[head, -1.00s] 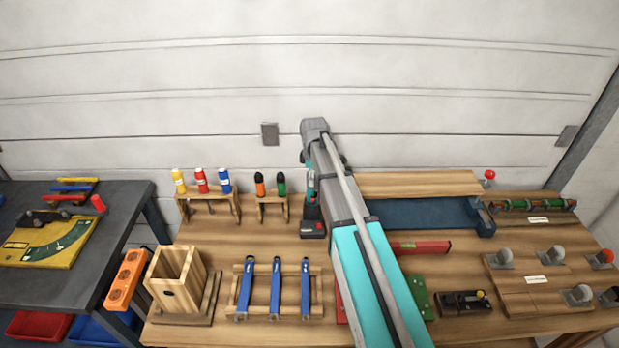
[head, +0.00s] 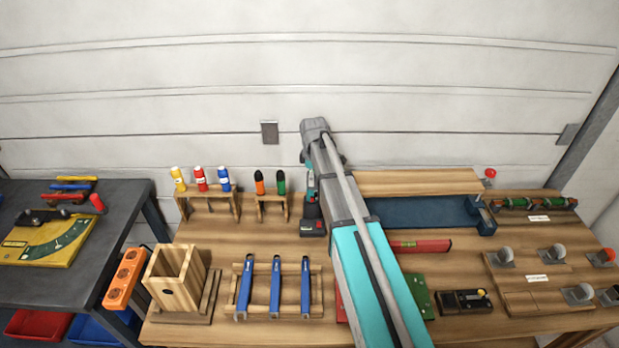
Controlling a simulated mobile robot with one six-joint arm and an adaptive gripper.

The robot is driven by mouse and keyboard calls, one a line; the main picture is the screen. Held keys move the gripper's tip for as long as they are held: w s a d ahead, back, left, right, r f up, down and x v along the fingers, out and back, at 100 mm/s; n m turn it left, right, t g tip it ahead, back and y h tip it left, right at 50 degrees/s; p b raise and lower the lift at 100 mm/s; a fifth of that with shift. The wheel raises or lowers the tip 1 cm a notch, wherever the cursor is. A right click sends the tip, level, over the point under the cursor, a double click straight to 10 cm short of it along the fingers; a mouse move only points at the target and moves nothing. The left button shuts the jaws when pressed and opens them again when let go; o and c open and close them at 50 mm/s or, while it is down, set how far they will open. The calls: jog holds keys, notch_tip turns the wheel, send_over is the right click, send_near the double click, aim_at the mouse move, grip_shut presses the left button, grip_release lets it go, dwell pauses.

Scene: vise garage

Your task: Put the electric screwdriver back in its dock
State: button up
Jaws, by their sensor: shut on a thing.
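The electric screwdriver (head: 311,190), teal and black, stands upright near the back of the wooden workbench, just left of my arm. Its lower end meets a dark block with a red spot (head: 313,228), which looks like the dock; I cannot tell whether it is fully seated. My gripper (head: 309,162) is at the screwdriver's upper part, shut on it. The fingers are mostly hidden behind my arm, which reaches over the bench from the front.
A rack with two screwdrivers (head: 272,205) stands close on the left, and a rack of coloured bottles (head: 207,203) beyond it. A blue vise (head: 425,213) lies right of my arm.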

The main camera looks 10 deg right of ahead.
jog(key=o, duration=1.3)
jog(key=shift+c, duration=0.2)
jog(key=shift+o, duration=0.4)
jog(key=shift+s+r, duration=0.1)
jog(key=shift+r, duration=0.05)
jog(key=shift+r+p, duration=3.4)
jog(key=shift+p, duration=0.1)
jog(key=s+f+m+b, duration=0.2)
jog(key=s+m, duration=0.4)
jog(key=s, duration=0.6)
jog(key=s+a+f+m+b, duration=0.1)
jog(key=s+m, duration=0.5)
jog(key=s, duration=0.6)
jog(key=shift+a+f+m+b, duration=0.3)
jog(key=shift+f+m+b, duration=0.1)
jog(key=shift+f+b, duration=0.2)
